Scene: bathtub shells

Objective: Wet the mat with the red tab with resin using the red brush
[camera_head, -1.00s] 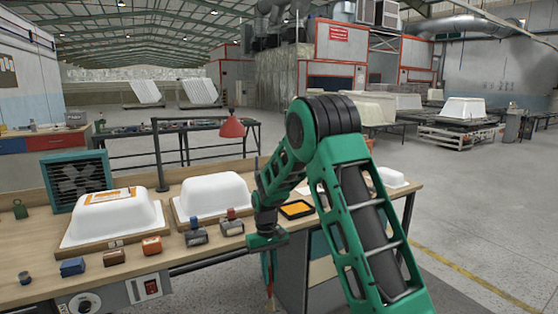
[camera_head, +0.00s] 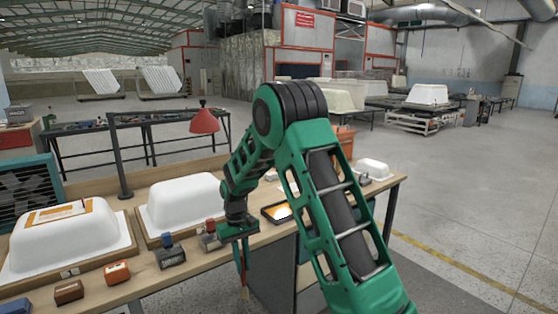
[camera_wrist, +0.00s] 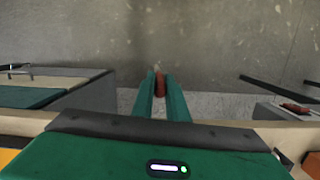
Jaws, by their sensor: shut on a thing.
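My gripper (camera_head: 241,262) points down in front of the bench's front edge, over the floor. In the wrist view its green fingers (camera_wrist: 160,95) are shut on the red brush (camera_wrist: 160,80). The brush tip (camera_head: 245,293) hangs below the fingers. A mat with an orange border (camera_head: 58,214) lies on top of the left white shell (camera_head: 72,240); I cannot make out the colour of its tab. A second white shell (camera_head: 183,203) stands right of it with a bare top. A dark-rimmed tray with orange inside (camera_head: 268,216) lies partly behind my arm.
Small grey blocks with a blue top (camera_head: 171,257) and a red top (camera_head: 208,240) stand at the bench front, beside a brown block (camera_head: 68,291) and an orange block (camera_head: 117,272). A red lamp (camera_head: 204,122) overhangs the back. A small white shell (camera_head: 373,169) stands at the right end.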

